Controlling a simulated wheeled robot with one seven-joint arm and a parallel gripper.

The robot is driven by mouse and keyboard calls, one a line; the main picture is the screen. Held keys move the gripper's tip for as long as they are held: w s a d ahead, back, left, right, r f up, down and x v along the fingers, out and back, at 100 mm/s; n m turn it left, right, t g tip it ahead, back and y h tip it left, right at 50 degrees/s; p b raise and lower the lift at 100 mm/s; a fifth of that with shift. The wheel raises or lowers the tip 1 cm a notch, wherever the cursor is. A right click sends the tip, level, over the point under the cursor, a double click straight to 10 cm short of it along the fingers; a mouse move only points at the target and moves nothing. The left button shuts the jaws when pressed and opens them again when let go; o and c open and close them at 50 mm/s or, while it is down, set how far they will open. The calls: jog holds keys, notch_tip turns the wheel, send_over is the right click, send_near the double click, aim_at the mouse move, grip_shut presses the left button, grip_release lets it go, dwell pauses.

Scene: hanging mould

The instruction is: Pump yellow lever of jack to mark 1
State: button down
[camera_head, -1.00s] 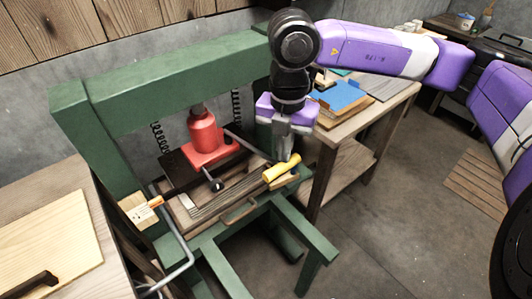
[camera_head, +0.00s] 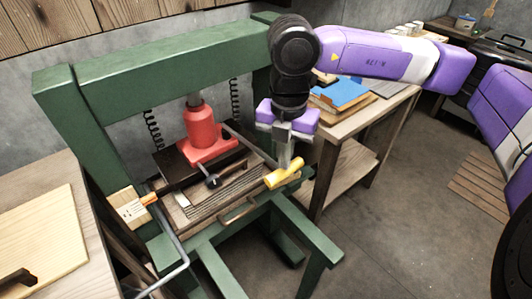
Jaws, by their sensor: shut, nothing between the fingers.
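The red jack (camera_head: 205,128) stands upright on a dark plate, under the top beam of a green press frame (camera_head: 150,68). Its lever reaches toward the right front and ends in a yellow grip (camera_head: 284,173), which is slightly tilted. My gripper (camera_head: 285,162) points down with its fingers shut, right at the top of the yellow grip; they seem to touch it, not clasp it. A pale scale plate (camera_head: 128,205) with an orange pointer (camera_head: 149,199) is on the frame's left post. Its marks are too small to read.
A wooden bench (camera_head: 40,220) stands at the left front. A wooden table (camera_head: 340,133) with a blue folder (camera_head: 345,92) is close on the right, behind my gripper. A grey bent bar (camera_head: 178,245) sticks out at the frame's left front. Floor is open at the right.

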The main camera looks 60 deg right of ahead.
notch_tip(320, 180, down, 11)
jog(key=b, duration=1.1)
notch_tip(320, 180, up, 14)
jog(key=p, duration=0.6)
notch_tip(320, 180, down, 14)
jog(key=b, duration=1.4)
notch_tip(320, 180, up, 14)
jog(key=p, duration=0.7)
